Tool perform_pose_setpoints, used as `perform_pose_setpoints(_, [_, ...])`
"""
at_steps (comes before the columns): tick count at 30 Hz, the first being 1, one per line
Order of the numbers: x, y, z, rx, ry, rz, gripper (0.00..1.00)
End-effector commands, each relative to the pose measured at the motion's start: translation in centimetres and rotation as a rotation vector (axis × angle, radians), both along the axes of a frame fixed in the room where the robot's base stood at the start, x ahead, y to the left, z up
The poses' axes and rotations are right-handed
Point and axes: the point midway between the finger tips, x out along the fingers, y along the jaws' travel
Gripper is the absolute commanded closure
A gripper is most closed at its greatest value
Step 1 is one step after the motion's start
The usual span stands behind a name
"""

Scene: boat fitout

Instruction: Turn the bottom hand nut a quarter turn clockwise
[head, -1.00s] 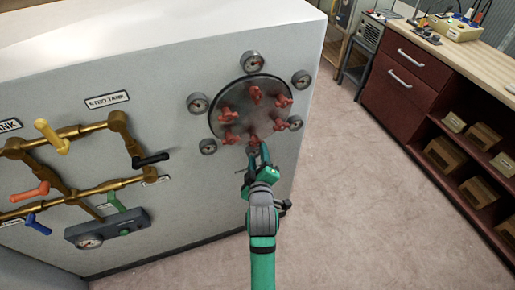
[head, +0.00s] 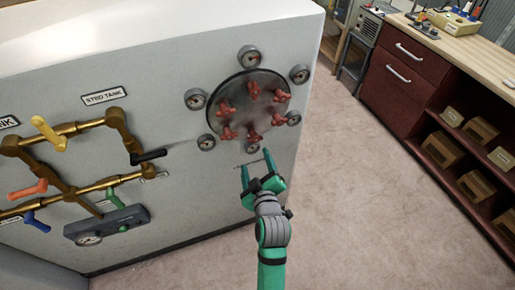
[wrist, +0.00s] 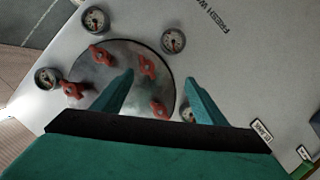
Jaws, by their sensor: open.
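Several red hand nuts ring a round grey metal plate (head: 247,103) on the white panel. The bottom hand nut (head: 250,135) sits at the plate's lower edge, in plain view. My gripper (head: 255,161) is open and empty below that nut, standing off from the panel, with its two fingers apart. In the wrist view the fingers of my gripper (wrist: 159,78) are spread in front of the plate (wrist: 125,50), with red nuts beyond and beside them. I cannot tell which nut there is the bottom one.
Several small gauges surround the plate, one just under the bottom nut (head: 252,148). Brass pipes (head: 80,131) with coloured lever handles lie to the left. A dark red workbench (head: 420,75) stands at the right. The floor between is clear.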

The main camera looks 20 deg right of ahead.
Motion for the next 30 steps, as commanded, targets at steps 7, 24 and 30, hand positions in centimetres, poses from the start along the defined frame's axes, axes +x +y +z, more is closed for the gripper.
perform_pose_setpoints(7, [-1.0, -1.4, -1.5, 0.470, -0.122, 0.040, 0.34])
perform_pose_setpoints(24, [-1.6, -3.8, -0.4, 0.897, -0.284, 0.065, 0.34])
perform_pose_setpoints(30, [1.8, -3.6, -0.3, 0.895, -0.283, 0.066, 0.34])
